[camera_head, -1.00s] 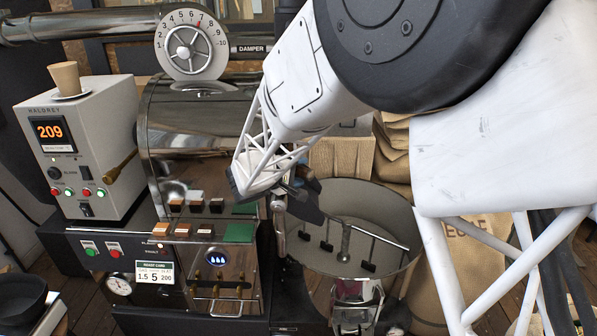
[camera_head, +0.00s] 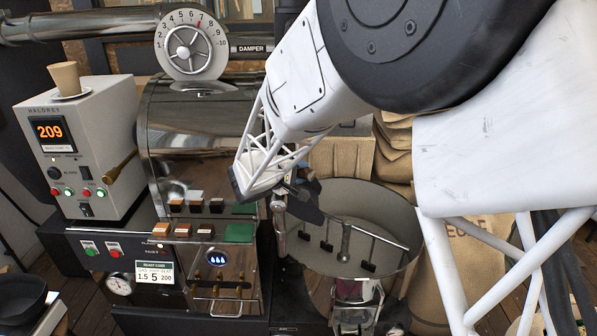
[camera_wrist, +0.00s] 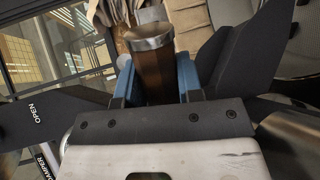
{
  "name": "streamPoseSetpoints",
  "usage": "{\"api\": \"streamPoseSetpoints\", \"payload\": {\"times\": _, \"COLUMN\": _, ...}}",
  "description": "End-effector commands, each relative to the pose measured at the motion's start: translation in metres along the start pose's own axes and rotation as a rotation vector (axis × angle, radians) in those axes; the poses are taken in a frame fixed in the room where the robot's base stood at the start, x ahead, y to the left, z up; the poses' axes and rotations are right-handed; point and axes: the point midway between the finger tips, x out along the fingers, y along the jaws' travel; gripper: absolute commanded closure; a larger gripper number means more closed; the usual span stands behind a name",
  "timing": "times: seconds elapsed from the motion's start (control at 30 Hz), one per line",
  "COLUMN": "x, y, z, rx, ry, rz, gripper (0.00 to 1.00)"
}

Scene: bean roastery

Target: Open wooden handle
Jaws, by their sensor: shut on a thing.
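The wooden handle (camera_wrist: 156,76) is a brown bar with a round metal cap, in the upper middle of the wrist view. My gripper (camera_wrist: 157,90) is shut on it, with one blue finger pad on each side. In the head view my gripper (camera_head: 304,187) is beside the roaster's front, above the near left rim of the round cooling bin (camera_head: 398,262). The handle is mostly hidden there by the fingers and wrist. A dark plate marked OPEN (camera_wrist: 36,113) shows left of the gripper in the wrist view.
The roaster drum (camera_head: 195,135) and its button panel (camera_head: 190,262) stand left of my gripper. A grey control box (camera_head: 88,150) reads 209, with a cup (camera_head: 66,78) on top. The damper dial (camera_head: 191,45) is behind. Brown sacks (camera_head: 395,150) stand behind the bin.

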Motion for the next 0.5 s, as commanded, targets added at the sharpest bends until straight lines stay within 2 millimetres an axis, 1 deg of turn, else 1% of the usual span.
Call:
{"api": "streamPoseSetpoints", "payload": {"times": 0.17, "x": 0.003, "y": 0.001, "z": 0.016, "rx": 0.001, "ry": 0.0, "rz": 0.001, "gripper": 1.0}}
{"api": "streamPoseSetpoints", "payload": {"times": 0.5, "x": 0.011, "y": 0.001, "z": 0.058, "rx": 0.001, "ry": -0.001, "rz": 0.001, "gripper": 1.0}}
